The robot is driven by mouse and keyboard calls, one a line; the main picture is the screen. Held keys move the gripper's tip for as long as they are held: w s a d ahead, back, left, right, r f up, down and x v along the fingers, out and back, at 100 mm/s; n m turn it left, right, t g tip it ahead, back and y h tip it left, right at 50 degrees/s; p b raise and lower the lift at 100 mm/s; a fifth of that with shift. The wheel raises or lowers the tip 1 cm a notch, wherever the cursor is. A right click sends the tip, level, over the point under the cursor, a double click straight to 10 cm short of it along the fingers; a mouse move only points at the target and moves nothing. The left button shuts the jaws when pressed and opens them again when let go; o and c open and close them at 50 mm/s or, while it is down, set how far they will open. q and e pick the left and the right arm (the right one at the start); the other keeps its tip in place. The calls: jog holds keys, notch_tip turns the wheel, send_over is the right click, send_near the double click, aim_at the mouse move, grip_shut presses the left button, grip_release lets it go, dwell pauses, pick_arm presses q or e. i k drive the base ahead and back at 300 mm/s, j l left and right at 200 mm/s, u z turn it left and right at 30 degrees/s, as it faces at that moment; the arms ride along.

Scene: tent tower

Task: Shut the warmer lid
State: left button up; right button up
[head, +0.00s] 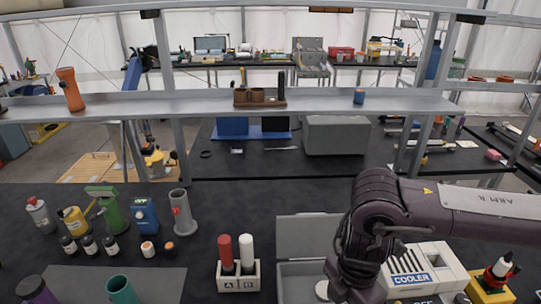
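A grey box (288,284) stands at the bottom centre, with its grey lid (305,237) raised upright at its back. No label shows on it, so I cannot tell for sure that it is the warmer. My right arm comes in from the right and bends down over the box's right side, hiding part of the box and lid. The arm runs down to the bottom edge, and its gripper is not visible. My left gripper is also out of view. A small white round thing (322,290) shows by the arm inside the box.
A white box marked COOLER (408,276) stands right of the arm. A white holder (239,279) with a red and a white cylinder stands left of the grey box. Several bottles and tools stand at the left. A grey shelf (330,103) spans above the table.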

aim_at(301, 236)
jog(key=k, duration=1.1)
